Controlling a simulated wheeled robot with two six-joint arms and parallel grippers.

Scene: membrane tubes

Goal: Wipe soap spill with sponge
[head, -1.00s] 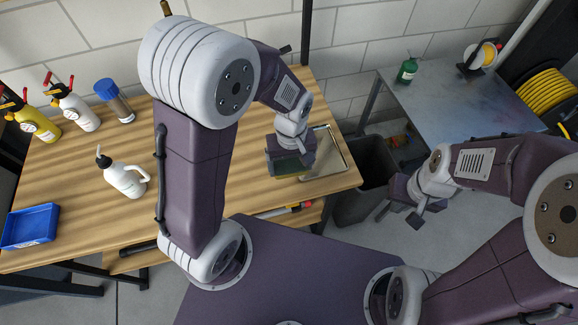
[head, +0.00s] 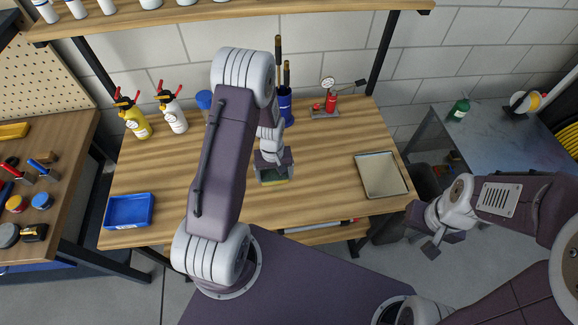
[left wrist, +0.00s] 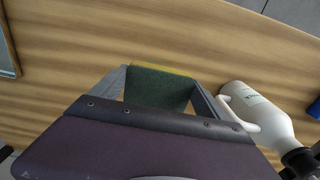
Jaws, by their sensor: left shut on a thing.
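My left gripper (head: 272,166) is shut on a sponge (head: 274,179), green with a yellow layer. It is over the middle of the wooden table (head: 325,195). In the left wrist view the sponge (left wrist: 158,88) sits between the two fingers, green face toward the camera. I cannot tell whether it touches the wood. No soap spill can be made out in either view; my arm and gripper hide part of the table. My right gripper (head: 428,234) appears open and empty, off the table's right end.
A metal tray (head: 382,174) lies on the table right of the sponge. A blue bin (head: 129,210) is at the left. Yellow (head: 133,119) and white (head: 172,112) spray bottles, a blue cup (head: 285,105) and a red gauge stand (head: 328,101) line the back.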

